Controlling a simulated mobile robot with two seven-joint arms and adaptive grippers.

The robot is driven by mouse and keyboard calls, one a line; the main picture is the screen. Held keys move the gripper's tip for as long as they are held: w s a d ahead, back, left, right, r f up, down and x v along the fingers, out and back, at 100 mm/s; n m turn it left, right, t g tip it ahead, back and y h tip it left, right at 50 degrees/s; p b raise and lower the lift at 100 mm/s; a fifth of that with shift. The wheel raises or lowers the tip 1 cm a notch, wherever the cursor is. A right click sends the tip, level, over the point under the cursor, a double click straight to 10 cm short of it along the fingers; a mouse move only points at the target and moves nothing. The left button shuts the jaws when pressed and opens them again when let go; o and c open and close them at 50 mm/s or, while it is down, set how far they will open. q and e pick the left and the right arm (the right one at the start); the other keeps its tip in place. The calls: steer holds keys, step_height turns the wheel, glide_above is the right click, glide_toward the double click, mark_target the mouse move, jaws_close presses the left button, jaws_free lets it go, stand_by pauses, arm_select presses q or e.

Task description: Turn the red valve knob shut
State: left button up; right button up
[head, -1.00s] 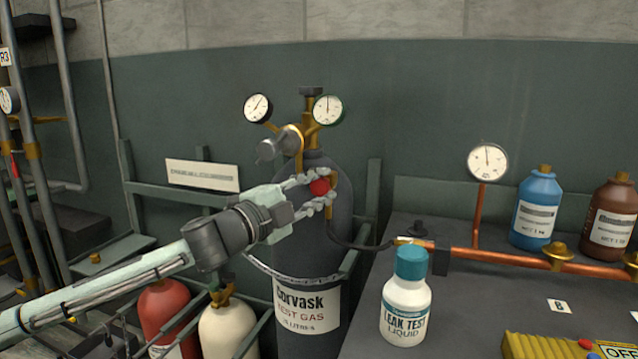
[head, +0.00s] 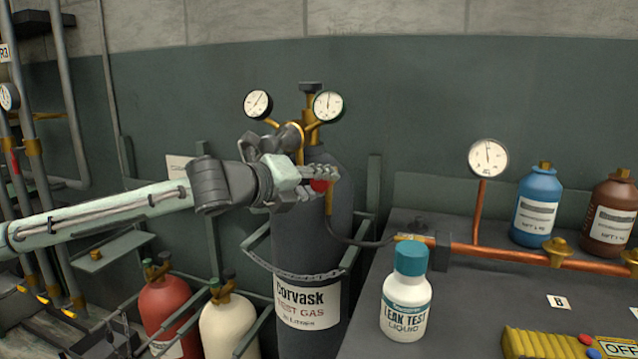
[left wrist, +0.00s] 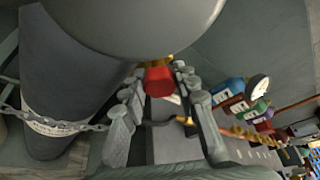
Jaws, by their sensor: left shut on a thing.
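The red valve knob (head: 320,185) sits on the brass regulator in front of the dark grey test gas cylinder (head: 310,245). My left gripper (head: 322,176) comes in from the left and is shut on the knob, which its fingers partly hide in the head view. In the left wrist view the red knob (left wrist: 158,80) shows between the two fingers, near their tips. My right gripper is in neither view.
Two round gauges (head: 258,104) (head: 328,106) top the regulator. A chain holds the cylinder. A leak test bottle (head: 406,300) stands on the bench at right, near a copper pipe (head: 500,250). Red (head: 168,310) and cream (head: 228,325) cylinders stand below my arm.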

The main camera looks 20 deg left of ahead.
arm_select(q)
steer(key=shift+m+y, duration=0.7)
steer(key=shift+m, duration=0.5)
steer(key=o, duration=1.2)
steer(key=shift+c, duration=0.2)
steer(key=v, duration=1.2)
steer(key=shift+r, duration=0.2)
